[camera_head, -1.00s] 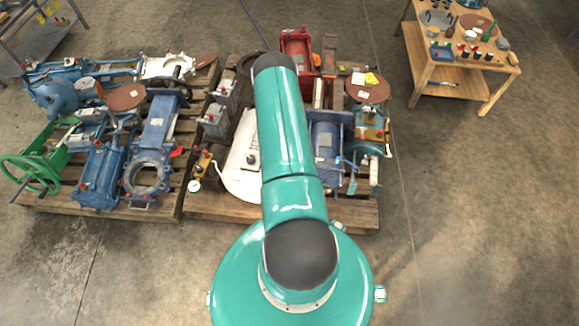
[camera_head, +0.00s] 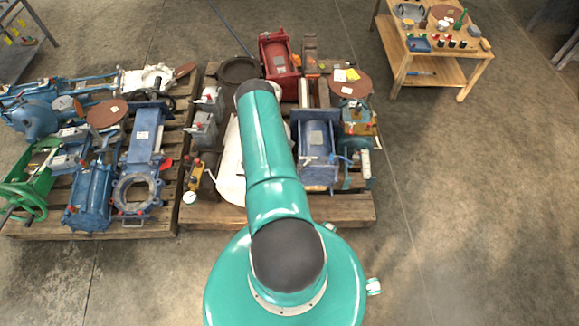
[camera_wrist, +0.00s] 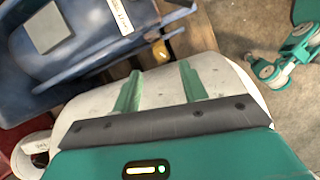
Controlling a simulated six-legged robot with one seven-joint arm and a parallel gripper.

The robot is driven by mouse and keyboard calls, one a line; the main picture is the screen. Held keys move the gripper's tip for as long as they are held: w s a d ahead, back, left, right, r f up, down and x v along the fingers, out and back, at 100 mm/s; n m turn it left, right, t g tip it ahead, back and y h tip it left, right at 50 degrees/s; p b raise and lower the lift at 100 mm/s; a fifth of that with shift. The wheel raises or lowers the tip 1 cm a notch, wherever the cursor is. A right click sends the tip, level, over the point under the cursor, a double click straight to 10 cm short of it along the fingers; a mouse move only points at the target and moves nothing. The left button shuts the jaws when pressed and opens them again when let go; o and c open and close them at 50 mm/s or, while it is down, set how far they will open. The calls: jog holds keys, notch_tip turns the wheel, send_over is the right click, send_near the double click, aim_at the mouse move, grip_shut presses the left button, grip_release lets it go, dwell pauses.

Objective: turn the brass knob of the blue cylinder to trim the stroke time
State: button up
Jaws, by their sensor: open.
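A blue cylinder (camera_head: 317,150) lies on the middle pallet, just right of my arm in the head view. In the wrist view a blue body (camera_wrist: 85,45), probably this cylinder, fills the upper left. A small brass-coloured piece (camera_wrist: 160,52), possibly the knob, shows at its edge, beyond my fingertips. My gripper (camera_wrist: 157,76) is open and empty, its two teal fingers apart above a white panel (camera_wrist: 215,72). I cannot tell whether they touch anything. In the head view my arm hides the gripper.
The middle pallet (camera_head: 215,216) is crowded with a red unit (camera_head: 278,55), grey boxes and a brown disc (camera_head: 350,84). The left pallet (camera_head: 110,232) holds more blue and green machinery. A wooden table (camera_head: 440,70) stands at the back right. The floor at right is clear.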

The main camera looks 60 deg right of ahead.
jog(key=x, duration=0.7)
grip_shut()
